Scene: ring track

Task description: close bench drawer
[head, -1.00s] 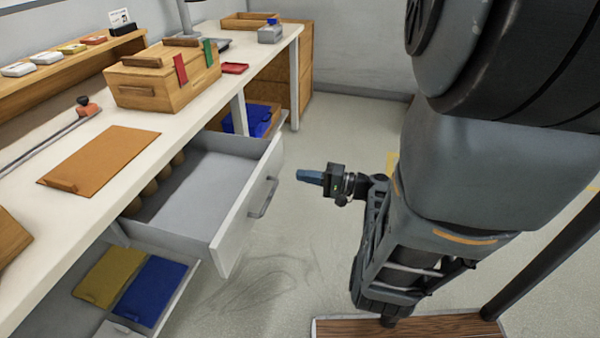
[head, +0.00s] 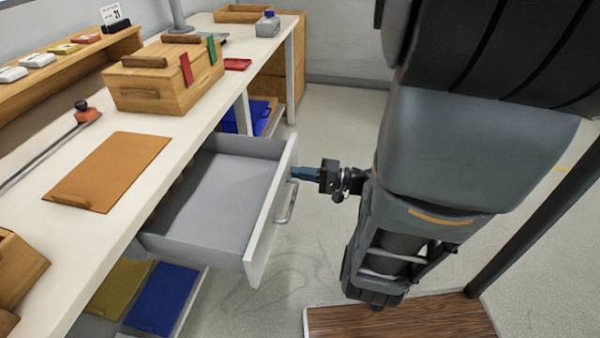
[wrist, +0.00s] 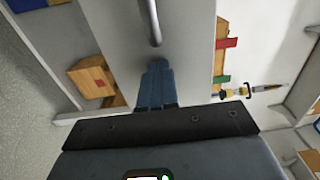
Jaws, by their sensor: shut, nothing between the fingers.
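The bench drawer (head: 222,208) is grey and partly pulled out from under the white bench top. Its white front (head: 268,222) carries a grey bar handle (head: 286,203). My gripper (head: 297,173) is shut and empty, with blue fingers pointing at the drawer front near the handle's far end. In the wrist view, the shut fingertips (wrist: 158,66) overlap the drawer front (wrist: 181,62), just short of the handle (wrist: 151,22). I cannot tell whether the tips touch the front.
The bench top (head: 128,210) holds a wooden box (head: 165,88) and a brown board (head: 112,172). Blue and yellow bins (head: 162,300) sit on a shelf below the drawer.

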